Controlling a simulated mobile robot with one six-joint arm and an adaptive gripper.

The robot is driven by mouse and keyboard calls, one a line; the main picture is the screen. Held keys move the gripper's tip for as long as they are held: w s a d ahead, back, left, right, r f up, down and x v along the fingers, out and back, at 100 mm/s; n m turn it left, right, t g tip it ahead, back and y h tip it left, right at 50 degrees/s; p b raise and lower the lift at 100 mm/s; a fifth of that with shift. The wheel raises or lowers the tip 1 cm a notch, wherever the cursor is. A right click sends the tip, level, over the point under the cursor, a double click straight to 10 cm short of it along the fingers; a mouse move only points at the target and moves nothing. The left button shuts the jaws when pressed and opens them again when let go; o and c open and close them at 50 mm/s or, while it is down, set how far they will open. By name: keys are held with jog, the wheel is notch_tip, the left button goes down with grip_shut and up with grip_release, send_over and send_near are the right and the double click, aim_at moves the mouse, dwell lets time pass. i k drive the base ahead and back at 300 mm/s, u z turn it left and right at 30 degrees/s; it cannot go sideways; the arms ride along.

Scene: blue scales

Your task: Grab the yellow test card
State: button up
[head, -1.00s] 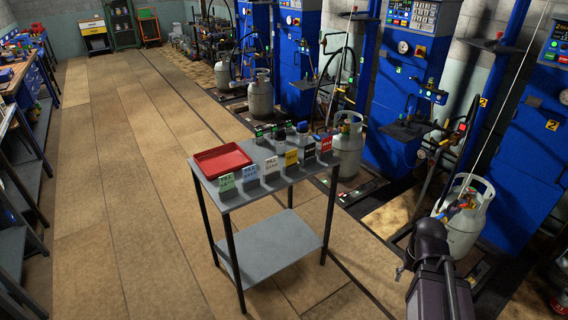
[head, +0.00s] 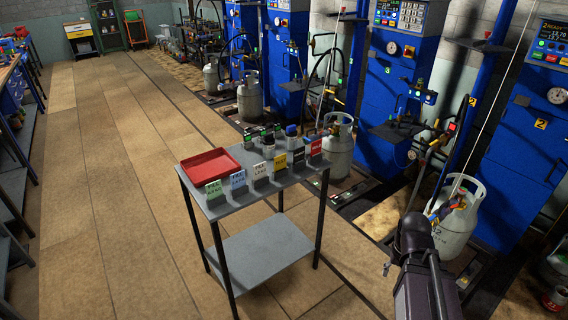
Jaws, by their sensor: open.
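The yellow test card (head: 280,161) stands upright along the front edge of a small grey table (head: 240,203). It is in a row of cards, between a white card (head: 260,172) on its left and a black card (head: 298,159) on its right. Its print is too small to read. My arm shows at the lower right, in front of and to the right of the table, well apart from the card. The jaws of my gripper cannot be made out in this view.
Gas cylinders (head: 338,146) and blue scale cabinets (head: 401,90) line the right side. The floor left of the table is clear.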

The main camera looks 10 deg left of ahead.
aim_at(280, 161)
jog(key=i, duration=0.85)
